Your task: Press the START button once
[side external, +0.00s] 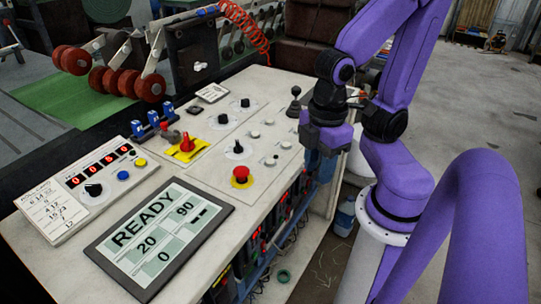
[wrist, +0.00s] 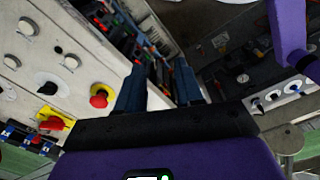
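The control panel (side external: 215,205) is a pale slab with several buttons and knobs. No START label is legible, so I cannot tell which button is START. Several small white round buttons (side external: 255,134) sit on its far right part; they show in the wrist view too (wrist: 71,62). A red mushroom button (side external: 240,175) on a yellow collar is near the right edge, also in the wrist view (wrist: 100,97). A blue button (side external: 123,175) and a yellow button (side external: 141,163) are at the left. My gripper (wrist: 160,72) is open and empty, above the panel's right edge.
A display (side external: 158,238) reads READY, 20, 90 and 0. A red rotary switch on a yellow plate (side external: 187,146), black knobs (side external: 238,147) and a joystick (side external: 294,103) stand up from the panel. Wiring and components fill the cabinet below its right edge.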

